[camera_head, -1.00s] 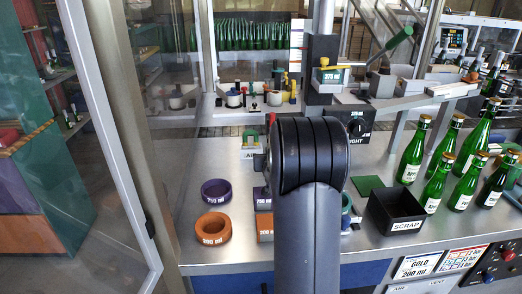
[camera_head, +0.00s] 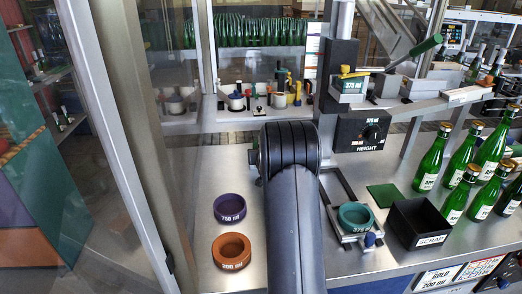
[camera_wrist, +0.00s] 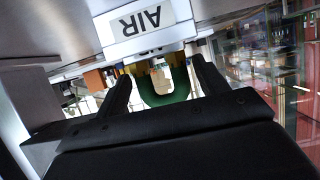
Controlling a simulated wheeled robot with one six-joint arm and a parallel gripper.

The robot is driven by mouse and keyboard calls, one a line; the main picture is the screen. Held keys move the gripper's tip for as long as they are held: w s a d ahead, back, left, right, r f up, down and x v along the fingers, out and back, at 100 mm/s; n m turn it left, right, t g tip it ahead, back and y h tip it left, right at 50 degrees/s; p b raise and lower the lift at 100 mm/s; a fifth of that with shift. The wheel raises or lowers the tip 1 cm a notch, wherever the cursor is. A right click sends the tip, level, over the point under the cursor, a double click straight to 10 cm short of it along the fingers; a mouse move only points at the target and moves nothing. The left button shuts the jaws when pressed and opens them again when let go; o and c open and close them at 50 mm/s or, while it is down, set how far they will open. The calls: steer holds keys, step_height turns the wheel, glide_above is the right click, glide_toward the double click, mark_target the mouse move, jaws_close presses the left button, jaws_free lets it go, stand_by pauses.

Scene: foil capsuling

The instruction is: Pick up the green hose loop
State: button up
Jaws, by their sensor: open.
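The green hose loop (camera_wrist: 166,98) shows in the wrist view as a U-shaped band hanging beside the white AIR label (camera_wrist: 143,20). My gripper (camera_wrist: 158,68) is open, with one dark finger on each side of the loop. Gaps show between the loop and both fingers, and I cannot tell how deep the loop lies between them. In the head view my arm hides the loop, the AIR label and my gripper.
A purple ring (camera_head: 230,208) and an orange ring (camera_head: 231,251) lie left of my arm. A teal ring (camera_head: 355,216) sits in a fixture to its right. A black scrap bin (camera_head: 418,224) and several green bottles (camera_head: 431,160) stand farther right. A height block (camera_head: 362,131) rises behind.

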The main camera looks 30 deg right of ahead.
steer(key=shift+p+x, duration=0.35)
steer(key=shift+x, duration=1.1)
steer(key=c, duration=0.7)
steer(key=shift+o, duration=0.2)
steer(key=shift+r, duration=0.2)
